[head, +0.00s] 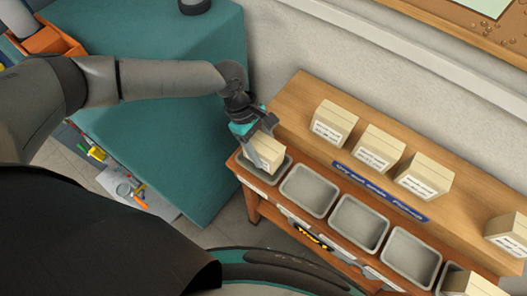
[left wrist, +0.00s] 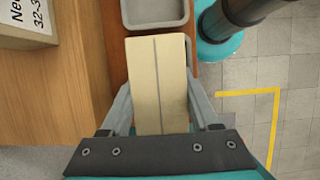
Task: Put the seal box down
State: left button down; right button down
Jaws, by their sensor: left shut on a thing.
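The seal box (head: 264,147) is a small cream box. My left gripper (head: 263,143) is shut on it, with a finger on either side. In the head view it is over the leftmost grey tray (head: 279,173) on the low front shelf; I cannot tell whether it touches the tray. In the left wrist view the seal box (left wrist: 157,82) shows its top with a dark seam down the middle, between the two fingers (left wrist: 160,105). My right gripper is not in view.
More grey trays (head: 310,191) run along the shelf to the right; the nearby ones are empty. Similar cream boxes (head: 333,122) stand on the wooden upper shelf (head: 300,95) behind a blue label strip (head: 380,191). A teal-topped bench (head: 170,130) is at left.

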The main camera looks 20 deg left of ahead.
pick_arm(q)
jog(key=shift+f, duration=0.85)
jog(key=shift+f, duration=0.1)
jog(key=shift+c, duration=0.6)
grip_release()
jog(key=p+v, duration=0.1)
jog(key=v, duration=1.1)
